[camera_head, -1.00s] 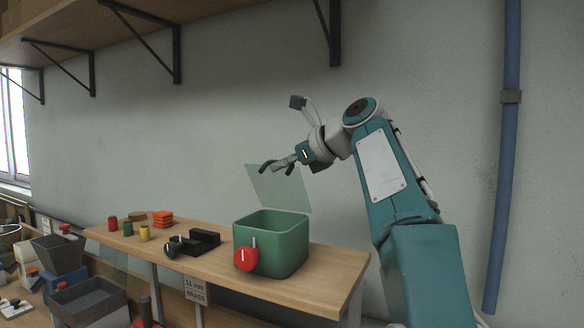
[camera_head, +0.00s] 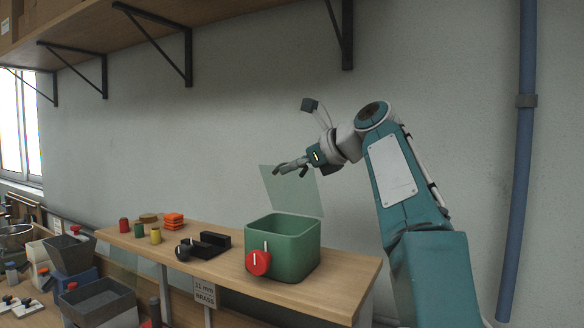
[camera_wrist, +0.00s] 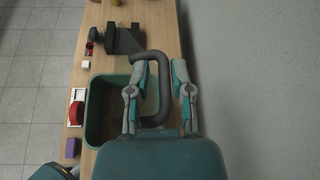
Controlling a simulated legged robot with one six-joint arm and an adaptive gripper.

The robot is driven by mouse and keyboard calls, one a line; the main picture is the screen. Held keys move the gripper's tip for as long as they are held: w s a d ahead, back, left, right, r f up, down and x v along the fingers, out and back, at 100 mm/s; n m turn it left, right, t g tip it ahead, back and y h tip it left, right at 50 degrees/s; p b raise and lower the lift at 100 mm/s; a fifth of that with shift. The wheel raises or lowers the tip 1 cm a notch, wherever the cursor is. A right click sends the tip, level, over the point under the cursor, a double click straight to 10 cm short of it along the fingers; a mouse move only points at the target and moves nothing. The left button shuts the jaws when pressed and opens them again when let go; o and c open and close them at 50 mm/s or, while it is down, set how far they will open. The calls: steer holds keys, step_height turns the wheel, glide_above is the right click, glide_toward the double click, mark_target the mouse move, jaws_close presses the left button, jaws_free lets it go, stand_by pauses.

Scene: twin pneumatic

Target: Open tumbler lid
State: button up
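The tumbler is a green open-topped box (camera_head: 300,262) with a red knob (camera_head: 258,263) on its front, standing on the wooden bench. Its lid, a clear greenish panel (camera_head: 298,196), stands raised and tilted back behind the box, so the opening is uncovered. My gripper (camera_head: 290,169) is by the lid's upper edge, high above the box. In the wrist view, my gripper (camera_wrist: 161,68) has its two fingers apart, with a dark bent handle (camera_wrist: 160,58) passing between them. The handle seems to belong to the lid. I cannot tell whether a finger touches it. The box (camera_wrist: 93,112) shows below.
On the bench (camera_head: 330,290) left of the box are a black fixture (camera_head: 207,245), orange pieces (camera_head: 173,220) and small red, green and yellow cylinders. Grey bins (camera_head: 95,300) stand lower left. The wall is close behind the bench, and a shelf (camera_head: 190,20) hangs above.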

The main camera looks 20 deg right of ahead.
steer(key=shift+d, duration=0.1)
steer(key=v, duration=1.2)
steer(key=shift+f, duration=0.1)
